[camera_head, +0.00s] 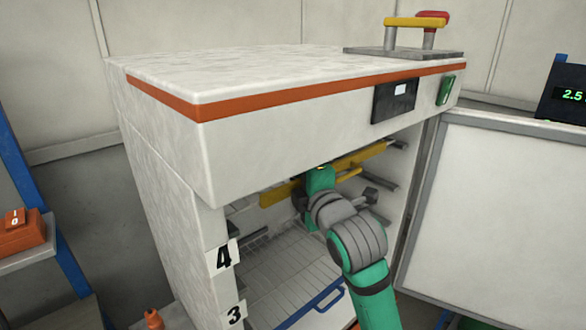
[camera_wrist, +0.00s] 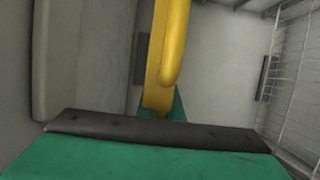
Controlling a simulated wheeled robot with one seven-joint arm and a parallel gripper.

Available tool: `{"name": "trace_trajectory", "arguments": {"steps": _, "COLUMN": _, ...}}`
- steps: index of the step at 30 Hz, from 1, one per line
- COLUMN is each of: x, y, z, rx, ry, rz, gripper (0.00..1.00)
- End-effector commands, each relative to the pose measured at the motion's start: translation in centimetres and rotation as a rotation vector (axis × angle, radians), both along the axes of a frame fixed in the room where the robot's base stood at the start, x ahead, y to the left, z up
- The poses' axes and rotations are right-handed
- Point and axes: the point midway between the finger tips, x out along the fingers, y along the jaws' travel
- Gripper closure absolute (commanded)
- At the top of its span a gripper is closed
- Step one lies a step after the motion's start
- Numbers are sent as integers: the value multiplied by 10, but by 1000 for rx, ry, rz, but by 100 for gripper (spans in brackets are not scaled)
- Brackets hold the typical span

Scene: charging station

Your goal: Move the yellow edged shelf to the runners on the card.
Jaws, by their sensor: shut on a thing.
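The yellow edged shelf (camera_head: 280,190) is inside the open white cabinet, in the upper part below the top front panel. Its yellow front edge runs across the opening, slightly slanted in the picture. My gripper (camera_head: 320,185) is at the yellow handle at the shelf's front and is shut on it. In the wrist view the yellow handle (camera_wrist: 166,60) rises from between my gripper's fingers (camera_wrist: 160,112). A small white card (camera_head: 400,89) is on a dark panel; its writing is too small to read. Number tags 4 (camera_head: 223,258) and 3 (camera_head: 235,315) mark the left post. My arm hides part of the interior.
A blue edged shelf (camera_head: 290,275) with a blue handle lies lower in the cabinet. Grey runners (camera_head: 381,180) show on the right inner wall. The cabinet door (camera_head: 490,210) stands open at right. A metal plate with yellow and red handles (camera_head: 405,50) is on top.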

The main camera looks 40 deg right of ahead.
Motion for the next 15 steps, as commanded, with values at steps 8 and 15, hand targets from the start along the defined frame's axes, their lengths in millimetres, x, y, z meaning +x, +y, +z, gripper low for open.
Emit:
{"name": "trace_trajectory", "arguments": {"steps": 8, "x": 1, "y": 1, "z": 0, "rx": -1, "ry": -1, "rz": 2, "gripper": 72}}
{"name": "trace_trajectory", "arguments": {"steps": 15, "x": 2, "y": 3, "z": -1, "rx": 1, "ry": 3, "rz": 5, "gripper": 72}}
